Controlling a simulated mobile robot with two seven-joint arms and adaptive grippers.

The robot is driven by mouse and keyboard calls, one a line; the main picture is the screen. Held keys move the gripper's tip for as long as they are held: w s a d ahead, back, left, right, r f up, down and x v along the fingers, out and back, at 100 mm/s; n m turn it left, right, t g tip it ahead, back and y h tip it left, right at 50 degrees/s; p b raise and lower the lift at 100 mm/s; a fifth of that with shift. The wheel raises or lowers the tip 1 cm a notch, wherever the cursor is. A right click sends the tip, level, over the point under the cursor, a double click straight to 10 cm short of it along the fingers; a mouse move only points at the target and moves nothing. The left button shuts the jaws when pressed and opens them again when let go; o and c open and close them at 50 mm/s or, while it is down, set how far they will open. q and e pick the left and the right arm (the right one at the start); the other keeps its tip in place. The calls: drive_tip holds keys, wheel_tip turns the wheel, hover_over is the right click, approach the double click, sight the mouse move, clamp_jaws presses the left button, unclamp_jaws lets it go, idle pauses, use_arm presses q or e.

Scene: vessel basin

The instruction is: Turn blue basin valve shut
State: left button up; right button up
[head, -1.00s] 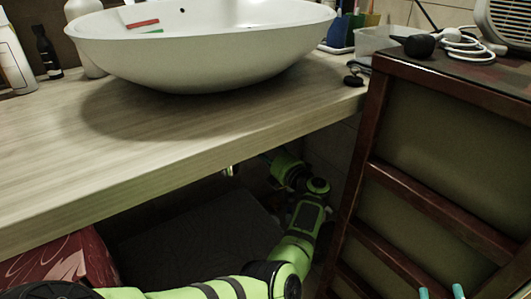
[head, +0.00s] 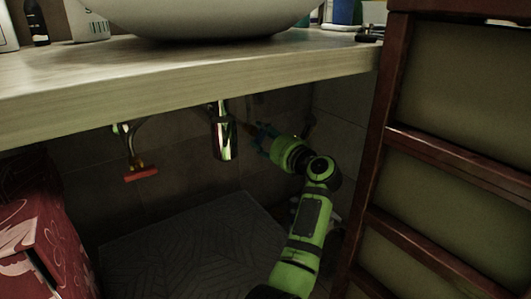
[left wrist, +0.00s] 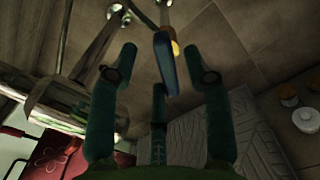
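The blue valve handle (left wrist: 166,64) shows in the left wrist view as a flat blue lever on a brass stem. It lies between the spread fingers of my left gripper (left wrist: 157,58), with gaps on both sides. In the head view my left gripper (head: 264,140) is under the counter, right of the chrome drain trap (head: 224,137), and the blue handle cannot be made out clearly there. My right gripper is not in view.
A red valve handle (head: 141,174) hangs left of the trap. The counter (head: 190,80) with the white basin (head: 200,15) is overhead. A dark wooden rack (head: 390,150) stands close on the right. A red patterned box (head: 40,240) is at the left.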

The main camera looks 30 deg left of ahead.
use_arm(q)
drive_tip(key=n+b, duration=0.2)
drive_tip(key=b, duration=0.1)
drive_tip(key=f+n+b, duration=0.1)
drive_tip(key=n+b, duration=0.1)
drive_tip(key=b, duration=0.1)
drive_tip(key=shift+s+b, duration=0.1)
drive_tip(key=shift+b, duration=0.3)
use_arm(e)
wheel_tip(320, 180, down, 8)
use_arm(q)
drive_tip(key=shift+s+d+r+p, duration=0.25)
drive_tip(key=shift+d+r+p, duration=0.3)
drive_tip(key=shift+d+p, duration=0.5)
drive_tip(key=p+v, duration=0.3)
drive_tip(key=v, duration=0.2)
drive_tip(key=w+a+r+m+p, duration=0.2)
drive_tip(key=a+r+m+p, duration=0.1)
drive_tip(key=m+p, duration=0.6)
drive_tip(key=w+a+r+m+p, duration=0.1)
drive_tip(key=a+r+m+p, duration=0.2)
drive_tip(key=r+m+p, duration=0.3)
drive_tip(key=m+p, duration=0.3)
drive_tip(key=p, duration=0.2)
drive_tip(key=shift+w+r, duration=0.3)
drive_tip(key=shift+w, duration=0.1)
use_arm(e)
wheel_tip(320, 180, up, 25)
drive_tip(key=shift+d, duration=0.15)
